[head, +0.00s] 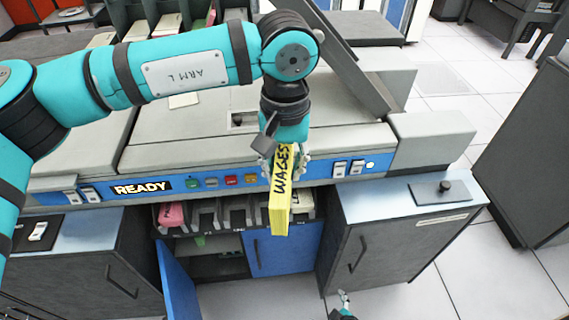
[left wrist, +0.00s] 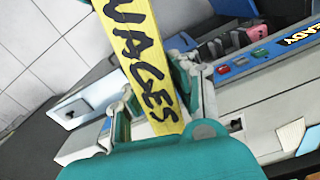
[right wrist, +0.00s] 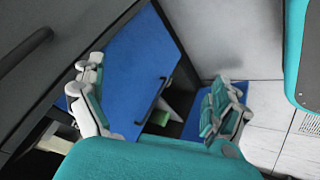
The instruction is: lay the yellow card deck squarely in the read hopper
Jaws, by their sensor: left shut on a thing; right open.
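The yellow card deck (head: 281,205), marked WAGES, is in my left gripper (head: 283,165), whose fingers are shut on its two sides. It hangs steeply down in front of the machine's blue front panel. The left wrist view shows the same deck (left wrist: 142,60) between my left fingers (left wrist: 155,88). The grey machine (head: 200,115) lies behind it, with a steep sloped piece (head: 345,62) at the right. I cannot tell for certain which part is the read hopper; my left arm hides some of the top. My right gripper (head: 343,297) is open and empty, low in front of the cabinets.
The panel has a READY sign (head: 142,188) and coloured buttons. Below it are pockets, one with pink cards (head: 171,216). A blue cabinet door (head: 178,282) stands open at lower left. A side top with a black knob (head: 444,187) is at right.

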